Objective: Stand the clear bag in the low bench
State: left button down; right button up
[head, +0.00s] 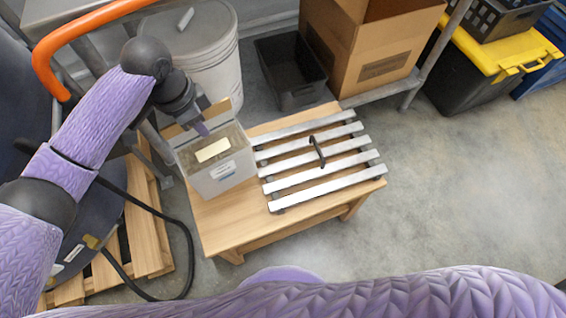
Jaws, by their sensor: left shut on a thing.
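The low bench (236,213) is a light wooden table standing on the concrete floor in the middle of the head view. A boxy, greyish see-through thing, which I take for the clear bag (209,183), stands upright at the bench's left end, with a pale label on top and a white-blue label in front. My left gripper (202,128) comes down at its far upper edge and is shut on it. The fingertips are small and partly hidden, and I cannot tell whether its base touches the bench. My right gripper is out of view.
A slatted metal grate (325,182) with a dark handle covers the bench's right part. Behind stand a white bucket (215,75), a black bin (290,75) and a cardboard box (365,55). A wooden pallet (147,235) lies left. Floor at right is clear.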

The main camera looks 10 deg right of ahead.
aim_at(212, 154)
pick_arm(q)
jog(key=shift+f+m+p, duration=0.2)
jog(key=shift+m+p, duration=0.3)
jog(key=shift+m, duration=0.2)
jog(key=shift+f, duration=0.3)
notch_tip(212, 154, down, 10)
jog(key=b, duration=0.6)
jog(key=shift+s+f, duration=0.1)
jog(key=shift+f, duration=0.1)
jog(key=shift+r, duration=0.25)
jog(key=c, duration=0.6)
grip_release()
jog(key=shift+c, duration=0.2)
jog(key=r+p, duration=0.2)
jog(key=r, duration=0.1)
jog(key=a+r+p, duration=0.1)
jog(key=r+p, duration=0.1)
jog(key=r, duration=0.2)
jog(key=r+p, duration=0.2)
jog(key=r, duration=0.2)
jog(key=shift+s+a, duration=0.2)
jog(key=shift+a, duration=0.1)
jog(key=shift+a+r+p, duration=0.1)
jog(key=shift+r+p, duration=0.3)
jog(key=shift+r, duration=0.05)
